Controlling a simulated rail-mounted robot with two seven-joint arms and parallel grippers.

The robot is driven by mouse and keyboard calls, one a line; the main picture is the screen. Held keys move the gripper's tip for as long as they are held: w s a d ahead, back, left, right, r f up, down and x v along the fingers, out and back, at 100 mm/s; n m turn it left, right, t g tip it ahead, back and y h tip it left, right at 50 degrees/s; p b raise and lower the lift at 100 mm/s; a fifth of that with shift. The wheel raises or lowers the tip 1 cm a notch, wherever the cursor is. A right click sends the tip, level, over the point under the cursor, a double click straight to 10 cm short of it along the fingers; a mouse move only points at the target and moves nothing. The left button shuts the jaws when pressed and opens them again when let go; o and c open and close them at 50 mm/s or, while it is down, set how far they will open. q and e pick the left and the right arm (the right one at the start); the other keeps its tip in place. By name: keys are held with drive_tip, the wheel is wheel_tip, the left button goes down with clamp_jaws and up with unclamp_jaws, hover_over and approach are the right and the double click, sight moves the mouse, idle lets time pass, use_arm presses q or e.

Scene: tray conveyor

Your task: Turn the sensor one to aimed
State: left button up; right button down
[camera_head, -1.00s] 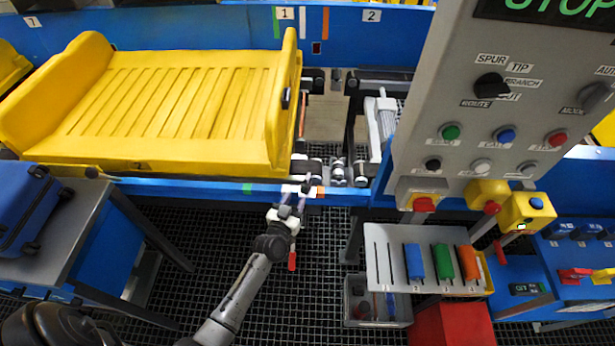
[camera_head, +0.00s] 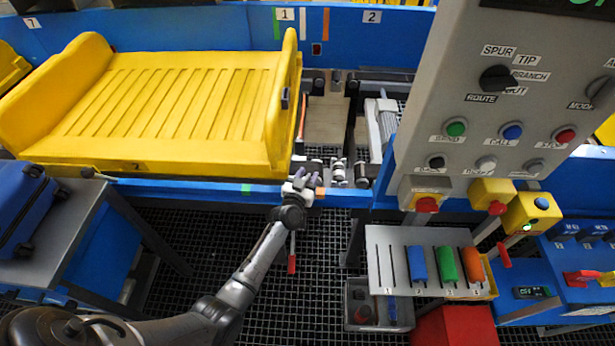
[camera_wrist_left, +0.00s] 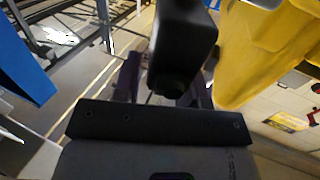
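My left gripper (camera_head: 297,178) is at the blue front rail, just below the right end of the yellow tray. In the left wrist view, its two purple-grey fingers (camera_wrist_left: 165,85) stand apart. A black block with a dark green round spot on its lower end, which looks like the sensor (camera_wrist_left: 183,45), is in front of them and partly covers the right finger. I cannot tell whether the fingers touch it. In the head view the gripper hides the sensor, so its aim cannot be read. My right gripper is not in view.
The yellow tray (camera_head: 90,155) lies on the conveyor just behind the gripper. A red-tipped lever (camera_head: 292,264) hangs below the rail. The grey control panel (camera_head: 450,100) stands to the right, above a slotted rack (camera_head: 380,235). A blue case (camera_head: 25,205) is at left.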

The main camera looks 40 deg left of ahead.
use_arm(q)
clamp_jaws()
drive_tip(key=y+p, duration=0.1)
drive_tip(key=n+y+p, duration=0.1)
drive_tip(key=p, duration=0.1)
drive_tip(key=shift+d+r+n+g, duration=0.1)
drive_tip(key=shift+r+n+g, duration=0.2)
drive_tip(key=shift+r+g, duration=0.1)
drive_tip(key=shift+f+n+g+y+p, duration=0.15)
drive_tip(key=shift+n+g+y+p, duration=0.15)
drive_tip(key=shift+n+y+p, duration=0.35)
drive_tip(key=shift+f+n+g+y, duration=0.25)
drive_tip(key=shift+n+g+y, duration=0.4)
drive_tip(key=shift+y, duration=0.5)
unclamp_jaws()
